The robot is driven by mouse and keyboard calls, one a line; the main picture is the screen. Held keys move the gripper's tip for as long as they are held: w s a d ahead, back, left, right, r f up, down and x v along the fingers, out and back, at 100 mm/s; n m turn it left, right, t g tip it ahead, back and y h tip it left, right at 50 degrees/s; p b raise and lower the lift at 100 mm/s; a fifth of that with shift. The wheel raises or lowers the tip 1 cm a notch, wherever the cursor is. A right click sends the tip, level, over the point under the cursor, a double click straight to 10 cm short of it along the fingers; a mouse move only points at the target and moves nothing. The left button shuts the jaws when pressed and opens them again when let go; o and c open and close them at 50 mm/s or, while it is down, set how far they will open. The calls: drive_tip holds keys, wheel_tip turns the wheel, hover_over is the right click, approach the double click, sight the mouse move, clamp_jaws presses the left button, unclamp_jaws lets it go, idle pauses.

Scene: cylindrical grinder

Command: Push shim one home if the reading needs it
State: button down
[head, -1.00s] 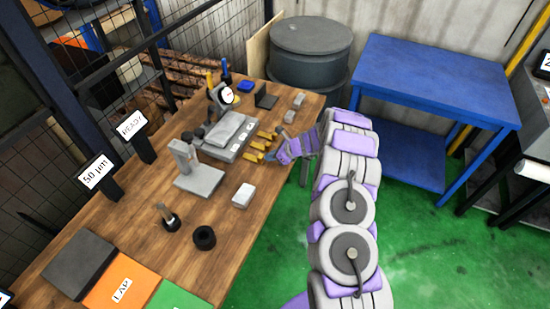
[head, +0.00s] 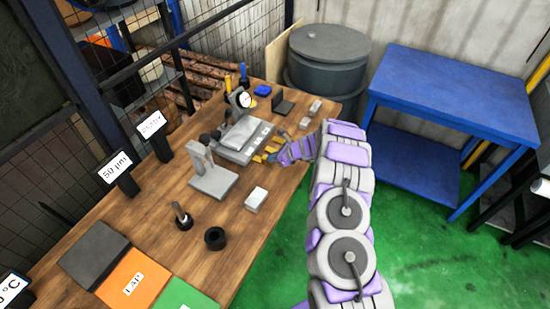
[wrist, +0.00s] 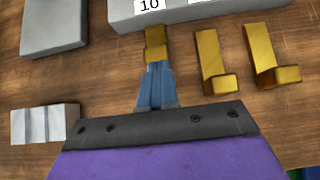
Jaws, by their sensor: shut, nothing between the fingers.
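Three brass L-shaped shims sit along the near side of a grey block (wrist: 215,10) in the wrist view. The left shim (wrist: 155,42), by the label "10", reaches up to the block's edge. The middle shim (wrist: 211,62) and right shim (wrist: 272,58) stand out farther from it. My gripper (wrist: 154,70) is shut and empty, its fingertips at the near end of the left shim; whether they touch I cannot tell. In the head view the dial gauge (head: 243,100) stands behind the block, its reading too small. A display (head: 115,167) reads "50 µm".
A second sign (head: 152,124) has blurred text. A grey stand (head: 213,182), a pale block (head: 256,199) and a dark ring (head: 215,238) are on the wooden bench. A blue table (head: 455,95) is to the right, with green floor before it.

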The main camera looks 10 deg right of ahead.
drive_tip(key=d, duration=0.1)
drive_tip(key=s+d, duration=0.2)
drive_tip(key=shift+s+d+r, duration=0.25)
drive_tip(key=p+v, duration=0.1)
drive_tip(key=v, duration=0.8)
drive_tip(key=shift+p, duration=0.4)
drive_tip(key=shift+d+r, duration=0.1)
drive_tip(key=shift+d, duration=0.05)
